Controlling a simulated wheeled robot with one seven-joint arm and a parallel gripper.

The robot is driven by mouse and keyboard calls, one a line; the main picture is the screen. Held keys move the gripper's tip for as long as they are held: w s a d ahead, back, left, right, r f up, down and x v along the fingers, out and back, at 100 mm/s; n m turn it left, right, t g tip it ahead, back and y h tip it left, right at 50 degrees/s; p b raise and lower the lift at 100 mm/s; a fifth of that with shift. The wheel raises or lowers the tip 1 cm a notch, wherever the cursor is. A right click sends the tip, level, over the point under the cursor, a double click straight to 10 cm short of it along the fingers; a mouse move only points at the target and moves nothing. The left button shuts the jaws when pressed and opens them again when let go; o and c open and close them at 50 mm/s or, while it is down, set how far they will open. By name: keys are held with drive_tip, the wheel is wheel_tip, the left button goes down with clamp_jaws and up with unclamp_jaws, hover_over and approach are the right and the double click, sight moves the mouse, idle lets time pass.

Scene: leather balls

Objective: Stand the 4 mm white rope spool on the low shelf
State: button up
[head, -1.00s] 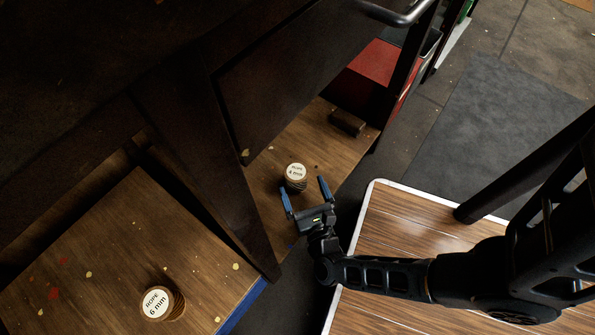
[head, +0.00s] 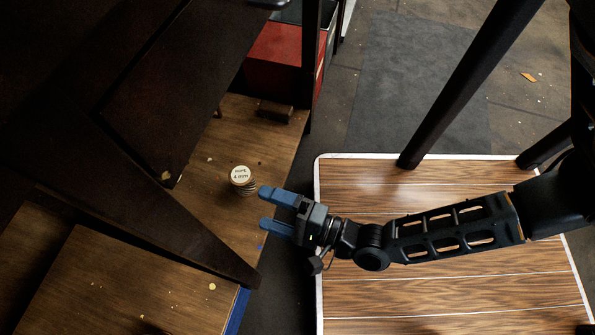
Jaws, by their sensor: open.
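The 4 mm rope spool (head: 242,182) stands upright on the wooden low shelf (head: 215,205), its round white label facing up. My gripper (head: 266,208) is open and empty. Its two blue fingers point left, and their tips are just right of the spool and slightly below it in the picture. I see a gap between the spool and the fingers, which are not around it.
A dark post (head: 150,215) divides this shelf from another wooden surface (head: 120,290) at lower left. A dark block (head: 273,111) and a red box (head: 272,58) are farther back. A wood-plank platform with a white rim (head: 440,295) lies under my arm.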

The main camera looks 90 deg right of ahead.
drive_tip(key=s+a+r+n+y, duration=0.1)
drive_tip(key=s+r+n+y, duration=0.1)
drive_tip(key=r+n, duration=0.8)
drive_tip(key=s+a+r+n+g+y, duration=0.1)
drive_tip(key=s+r+n+y, duration=0.2)
drive_tip(key=r+n, duration=0.7)
drive_tip(key=n+y, duration=0.1)
drive_tip(key=n, duration=0.4)
drive_tip(key=shift+n+g, duration=0.3)
drive_tip(key=shift+s, duration=0.15)
